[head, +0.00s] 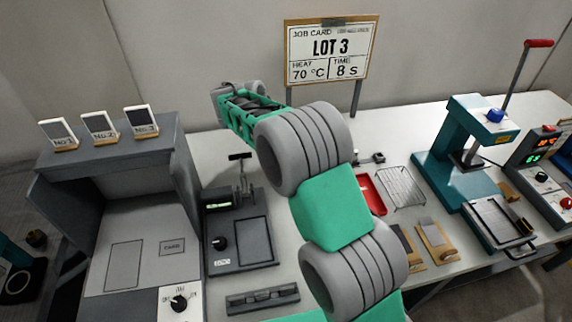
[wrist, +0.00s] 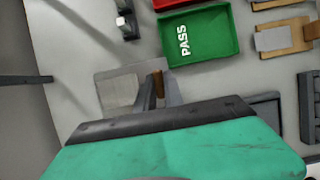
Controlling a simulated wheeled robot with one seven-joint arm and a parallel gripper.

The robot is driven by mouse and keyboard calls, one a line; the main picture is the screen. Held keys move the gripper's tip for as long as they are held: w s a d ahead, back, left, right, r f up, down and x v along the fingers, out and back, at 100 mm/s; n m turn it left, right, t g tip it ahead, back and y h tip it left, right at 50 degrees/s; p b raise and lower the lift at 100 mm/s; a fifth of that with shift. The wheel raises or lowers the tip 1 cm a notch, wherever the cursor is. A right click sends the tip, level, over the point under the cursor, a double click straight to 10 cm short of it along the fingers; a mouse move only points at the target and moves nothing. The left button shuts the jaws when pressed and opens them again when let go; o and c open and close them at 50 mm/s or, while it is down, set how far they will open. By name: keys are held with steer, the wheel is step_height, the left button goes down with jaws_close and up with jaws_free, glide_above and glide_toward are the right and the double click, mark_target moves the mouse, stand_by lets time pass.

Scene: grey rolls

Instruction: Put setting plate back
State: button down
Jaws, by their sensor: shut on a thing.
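My gripper (wrist: 158,88) shows in the wrist view, its two dark fingers shut on a small brown piece. A flat grey plate (wrist: 118,91) with a lighter square lies beside the fingers. It appears to be the setting plate with the brown piece as its grip, though the dark bar and fingers hide part of it. I cannot tell whether it touches the table. In the head view my arm crosses the middle of the bench and hides the fingers and plate.
A green PASS tray (wrist: 199,34) lies above the gripper in the wrist view. A red tray (head: 369,194), wire rack (head: 402,187), wooden boards (head: 435,243) and lever press (head: 475,130) stand right of my arm. A gauge box (head: 240,245) and slotted black block (head: 262,298) stand left.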

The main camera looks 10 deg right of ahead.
steer(key=w+f, duration=0.2)
steer(key=f, duration=0.1)
steer(key=w+d+f, duration=0.1)
steer(key=w+f, duration=0.2)
steer(key=shift+w+d+f, duration=0.15)
steer(key=shift+w, duration=0.2)
steer(key=shift+f, duration=1.5)
steer(key=shift+f, duration=0.1)
steer(key=c, duration=1.5)
jaws_free()
steer(key=shift+o, duration=0.2)
